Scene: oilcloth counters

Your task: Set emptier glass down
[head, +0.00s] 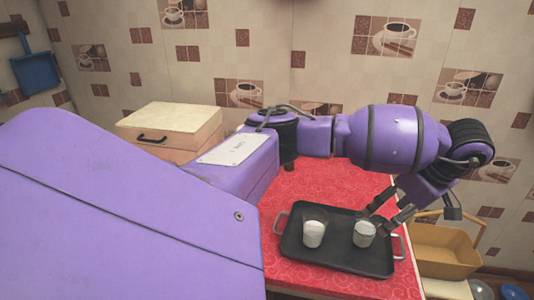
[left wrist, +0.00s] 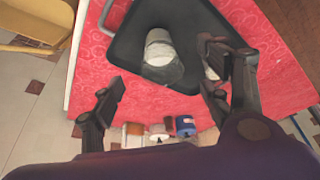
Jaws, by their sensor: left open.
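Two clear glasses with white contents stand upright on a dark tray (head: 335,262): the left glass (head: 313,234) and the right glass (head: 363,236). I cannot tell surely which is emptier. My left gripper (head: 375,220) is open at the right glass, reaching in from above and the right. In the left wrist view, the right glass (left wrist: 160,52) stands ahead of the open left gripper (left wrist: 166,88), and the other glass (left wrist: 213,66) is partly hidden behind one finger. I cannot tell whether a finger touches either glass. My right gripper is not in view.
The tray lies on a red patterned counter (head: 300,182), near its front edge. A wooden case (head: 170,125) with a dark handle stands at the back left. A yellow basket (head: 445,255) is beyond the counter's right side. A blue dustpan (head: 35,72) hangs on the tiled wall.

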